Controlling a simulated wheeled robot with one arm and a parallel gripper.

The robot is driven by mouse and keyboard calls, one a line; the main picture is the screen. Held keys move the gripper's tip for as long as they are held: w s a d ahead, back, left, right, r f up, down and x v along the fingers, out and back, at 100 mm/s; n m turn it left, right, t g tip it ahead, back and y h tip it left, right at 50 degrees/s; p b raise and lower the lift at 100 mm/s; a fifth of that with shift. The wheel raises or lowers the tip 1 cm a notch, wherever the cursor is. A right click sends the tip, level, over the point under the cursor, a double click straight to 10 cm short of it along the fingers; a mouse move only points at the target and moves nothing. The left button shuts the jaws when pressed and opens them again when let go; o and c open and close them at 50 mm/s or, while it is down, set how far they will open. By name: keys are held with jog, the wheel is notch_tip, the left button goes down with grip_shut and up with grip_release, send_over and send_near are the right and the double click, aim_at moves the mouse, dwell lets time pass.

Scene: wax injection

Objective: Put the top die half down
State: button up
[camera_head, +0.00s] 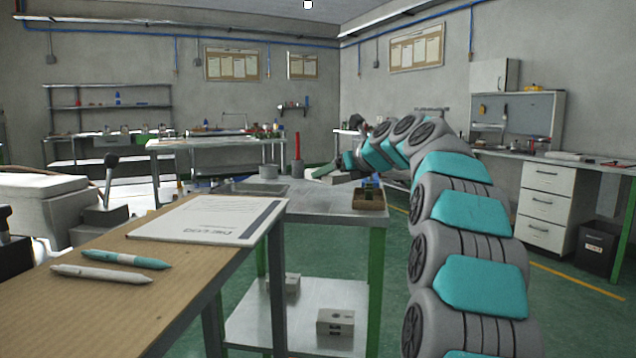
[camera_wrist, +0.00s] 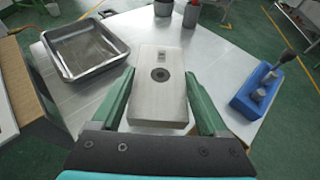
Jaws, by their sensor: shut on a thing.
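The top die half is a flat, pale metal block (camera_wrist: 160,100) with a dark round hole in its face. It lies between the two green fingers of my gripper (camera_wrist: 158,88) in the wrist view. The fingers are shut on its two sides. The block is over the bare metal top of the work table (camera_wrist: 210,48); I cannot tell whether it touches it. In the head view my gripper (camera_head: 347,162) is at the far side of this table (camera_head: 310,206), small and partly hidden by my arm.
A shallow metal tray (camera_wrist: 84,48) lies left of the block, and a blue holder (camera_wrist: 255,92) lies right. Two grey cups stand beyond. In the head view a brown box (camera_head: 369,201) sits at the table's right edge. The lower shelf holds metal blocks (camera_head: 335,322). A wooden desk (camera_head: 120,290) is nearer.

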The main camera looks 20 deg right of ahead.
send_near(323, 188)
jog(key=w+a+r, duration=0.3)
jog(key=shift+w+a+p, duration=0.2)
jog(key=shift+w+p, duration=0.05)
jog(key=shift+p, duration=0.15)
jog(key=shift+w+d+p, duration=0.2)
jog(key=shift+w+p, duration=0.1)
jog(key=shift+w, duration=0.25)
jog(key=shift+w+d+p, duration=0.2)
jog(key=shift+w+p, duration=0.1)
jog(key=shift+w, duration=0.2)
jog(key=shift+w+d+p, duration=0.15)
jog(key=shift+w+p, duration=0.85)
jog(key=shift+w+d+f, duration=0.15)
jog(key=shift+w+f, duration=0.1)
jog(key=shift+w, duration=0.1)
jog(key=shift+w+p, duration=0.2)
jog(key=shift+p, duration=0.35)
jog(key=shift+f+b, duration=0.5)
jog(key=shift+f, duration=0.25)
notch_tip(323, 188, down, 2)
jog(key=shift+f+b, duration=0.1)
jog(key=shift+b, duration=0.5)
